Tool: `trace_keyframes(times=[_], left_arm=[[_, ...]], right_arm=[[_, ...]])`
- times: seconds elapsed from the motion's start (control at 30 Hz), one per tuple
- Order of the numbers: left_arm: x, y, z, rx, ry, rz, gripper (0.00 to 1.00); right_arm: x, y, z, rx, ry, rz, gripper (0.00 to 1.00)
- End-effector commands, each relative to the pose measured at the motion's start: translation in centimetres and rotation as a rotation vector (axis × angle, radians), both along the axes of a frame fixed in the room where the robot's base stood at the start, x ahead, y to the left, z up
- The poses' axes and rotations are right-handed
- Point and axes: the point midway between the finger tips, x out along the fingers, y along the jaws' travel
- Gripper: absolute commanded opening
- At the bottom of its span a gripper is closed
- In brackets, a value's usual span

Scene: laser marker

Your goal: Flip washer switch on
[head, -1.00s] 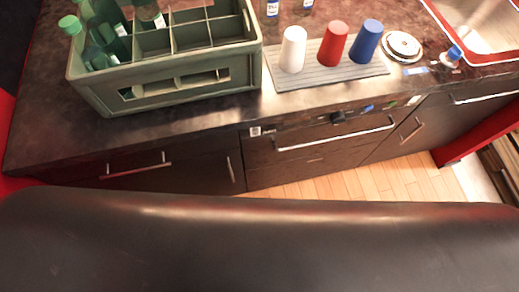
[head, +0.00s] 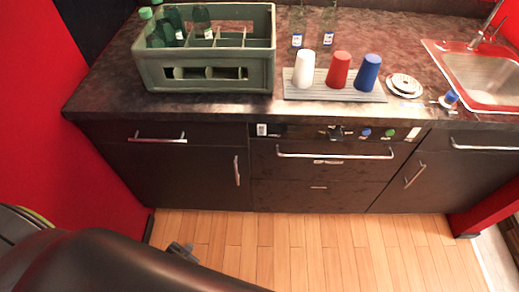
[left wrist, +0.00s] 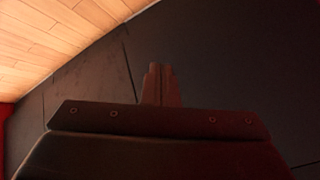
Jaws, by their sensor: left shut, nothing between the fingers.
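The washer (head: 320,165) is the dark built-in front under the counter, with a long silver handle. Its control strip carries a small white switch-like piece (head: 262,130) at the left end, a black knob (head: 336,132), a blue button (head: 365,132) and a green button (head: 388,133). The switch's position is too small to tell. My left gripper (head: 182,250) is low in front of the cabinets, over the floor, below and left of the washer and apart from it. In the left wrist view its fingers (left wrist: 158,82) are shut and empty, before a dark cabinet front.
A green bottle crate (head: 205,85) stands on the counter at left. White, red and blue cups (head: 340,70) stand upside down on a grey mat (head: 334,98). A sink (head: 485,78) is at right. Cabinet handles (head: 237,171) stick out. The wooden floor (head: 330,245) is clear.

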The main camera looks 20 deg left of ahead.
Motion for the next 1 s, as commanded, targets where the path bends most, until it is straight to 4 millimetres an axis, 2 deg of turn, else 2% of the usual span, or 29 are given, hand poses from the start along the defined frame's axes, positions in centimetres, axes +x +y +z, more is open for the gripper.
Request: trace_keyframes(times=[0.03,0.17,0.3,0.4,0.5,0.7,0.8,1.0], left_arm=[[2.2,0.1,1.2,0.024,-0.06,-0.045,0.0],[7.6,-0.4,5.4,0.098,-0.225,-0.186,0.0],[12.8,-1.7,11.1,0.197,-0.411,-0.365,0.0],[15.6,-3.1,15.3,0.274,-0.533,-0.497,0.0],[17.6,-4.8,19.4,0.357,-0.639,-0.629,0.0],[19.3,-8.2,26.4,0.536,-0.796,-0.877,0.0],[19.5,-9.5,28.8,0.614,-0.841,-0.97,0.0],[19.4,-10.8,31.3,0.715,-0.876,-1.076,0.0]], right_arm=[[0.0,0.1,-0.5,0.002,0.0,-0.001,0.36],[0.0,0.2,-1.2,0.003,0.001,-0.001,0.36],[-0.1,0.2,-2.0,0.002,0.003,-0.001,0.36],[-0.2,0.0,-2.6,0.0,0.004,0.0,0.36],[-0.2,-0.1,-3.1,-0.001,0.005,-0.001,0.36],[-0.3,-0.3,-4.2,-0.004,0.006,0.0,0.36],[-0.4,-0.4,-4.5,-0.005,0.006,0.001,0.36],[-0.4,-0.5,-4.9,-0.006,0.007,0.001,0.36]])
